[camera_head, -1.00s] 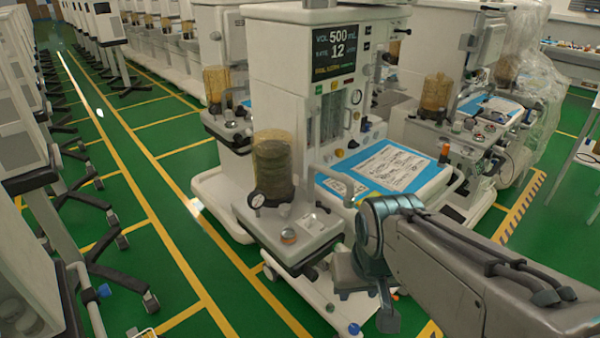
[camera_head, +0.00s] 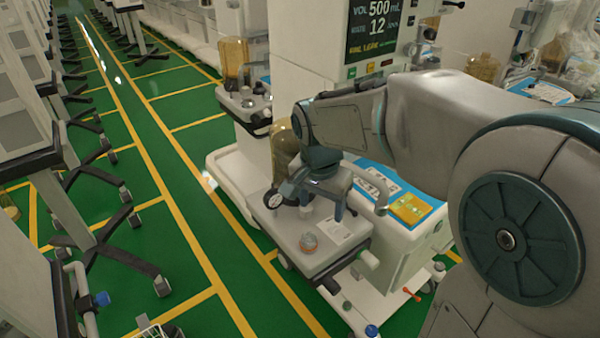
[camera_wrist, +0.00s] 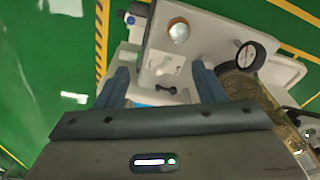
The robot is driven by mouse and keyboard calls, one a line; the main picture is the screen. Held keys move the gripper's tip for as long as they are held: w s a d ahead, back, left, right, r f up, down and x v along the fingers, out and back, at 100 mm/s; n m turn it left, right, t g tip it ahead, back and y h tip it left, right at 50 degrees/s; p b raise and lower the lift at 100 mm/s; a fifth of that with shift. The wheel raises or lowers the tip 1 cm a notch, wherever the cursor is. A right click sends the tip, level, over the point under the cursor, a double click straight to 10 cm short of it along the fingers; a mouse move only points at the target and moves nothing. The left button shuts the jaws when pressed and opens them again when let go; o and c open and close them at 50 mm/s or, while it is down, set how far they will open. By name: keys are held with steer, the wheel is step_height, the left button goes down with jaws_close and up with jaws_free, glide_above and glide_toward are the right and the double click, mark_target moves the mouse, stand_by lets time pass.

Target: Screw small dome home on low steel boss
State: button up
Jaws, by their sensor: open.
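In the wrist view the dome (camera_wrist: 179,30) appears above the fingertips, slightly right of centre. My gripper (camera_head: 322,203) is over the shelf, behind the dome. In the wrist view my gripper (camera_wrist: 160,78) has its two blue-grey fingers spread wide with nothing held. The dome lies outside the fingers.
A round gauge (camera_head: 273,200) stands at the shelf's left corner; it also shows in the wrist view (camera_wrist: 247,55). A pale card (camera_head: 337,231) lies right of the dome. An amber canister (camera_head: 285,150) stands behind. Green aisle floor (camera_head: 235,245) is clear left.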

mark_target(308, 235)
steer(key=w+f, duration=0.1)
steer(key=f, duration=0.4)
steer(key=w+a+f+m, duration=0.1)
steer(key=f, duration=0.4)
steer(key=w+a+f+m, duration=0.1)
steer(key=w+f, duration=0.1)
steer(key=f, duration=0.3)
steer(key=shift+w, duration=0.1)
